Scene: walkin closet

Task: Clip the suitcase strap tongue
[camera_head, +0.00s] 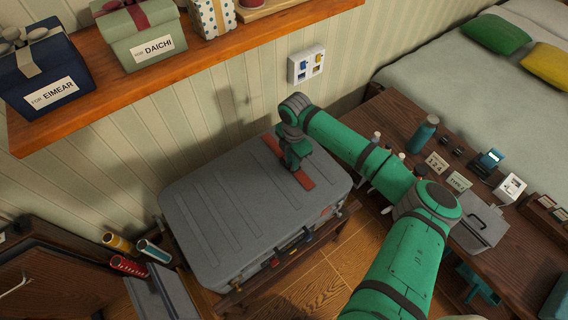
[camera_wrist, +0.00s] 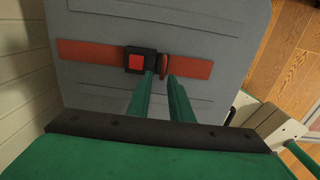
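The grey suitcase (camera_head: 235,215) lies flat, with a red strap (camera_head: 300,178) across its lid. In the wrist view, the strap (camera_wrist: 90,51) runs left to right. A black buckle (camera_wrist: 128,60) with a red button sits near its middle. The red strap tongue (camera_wrist: 164,66) stands just right of the buckle, very close to it; I cannot tell whether it is inserted. My gripper (camera_wrist: 162,76) has its two green fingers close together, with the tongue between their tips. In the head view, my gripper (camera_head: 291,167) is over the strap and hides the buckle and tongue.
A shelf (camera_head: 190,62) with gift boxes runs along the wall at upper left. A wooden desk (camera_head: 520,242) with bottles and small devices stands right of the suitcase, below a bed (camera_head: 450,60). Coloured rolls (camera_head: 120,243) stand at lower left.

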